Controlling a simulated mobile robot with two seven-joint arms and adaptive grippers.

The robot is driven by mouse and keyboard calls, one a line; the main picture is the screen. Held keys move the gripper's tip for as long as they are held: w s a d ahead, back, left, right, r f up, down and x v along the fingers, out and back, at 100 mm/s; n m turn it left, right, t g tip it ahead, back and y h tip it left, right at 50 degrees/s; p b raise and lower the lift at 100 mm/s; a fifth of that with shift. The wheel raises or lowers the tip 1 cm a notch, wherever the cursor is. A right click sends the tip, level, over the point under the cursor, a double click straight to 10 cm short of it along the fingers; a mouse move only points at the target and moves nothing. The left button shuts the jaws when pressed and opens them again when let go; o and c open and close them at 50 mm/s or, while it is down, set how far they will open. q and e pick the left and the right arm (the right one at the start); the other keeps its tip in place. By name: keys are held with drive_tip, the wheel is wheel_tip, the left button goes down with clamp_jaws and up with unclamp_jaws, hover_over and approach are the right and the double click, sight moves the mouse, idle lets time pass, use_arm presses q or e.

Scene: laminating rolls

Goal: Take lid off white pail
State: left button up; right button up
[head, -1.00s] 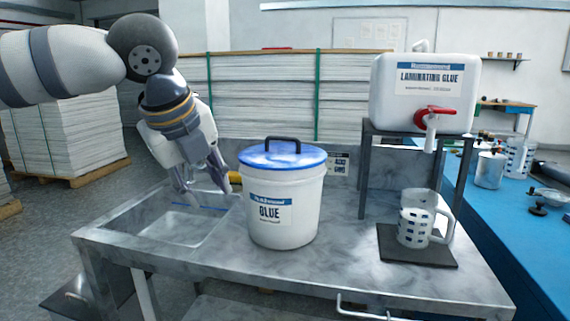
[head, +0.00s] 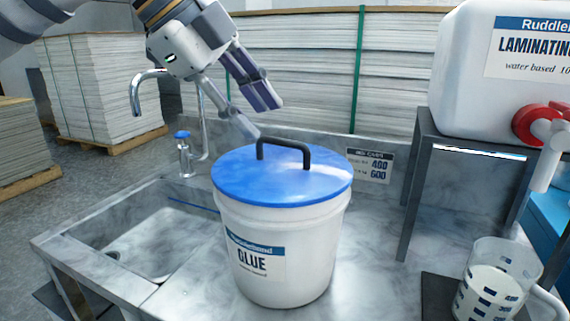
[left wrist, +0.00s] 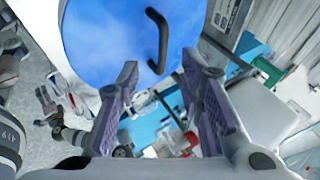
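The white pail (head: 310,255) stands upright on the metal sink bench, with a label reading GLUE. Its blue lid (head: 285,185) sits on top and carries a dark arched handle (head: 284,150). My left gripper (head: 262,118) is open and empty, above and just behind the lid, with its fingers pointing down towards the handle and apart from it. In the left wrist view, the lid (left wrist: 110,45) and handle (left wrist: 160,40) lie beyond the spread fingertips (left wrist: 160,80).
A sink basin (head: 150,245) and tap (head: 190,120) are left of the pail. A glue container (head: 475,110) with a red tap stands on a raised metal stand (head: 425,170) at right. A measuring jug (head: 490,290) is below it. Sheet stacks (head: 300,60) stand behind.

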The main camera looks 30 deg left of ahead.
sight(280, 139)
use_arm(q)
drive_tip(key=x, duration=0.6)
drive_tip(key=shift+w, duration=0.25)
clamp_jaws()
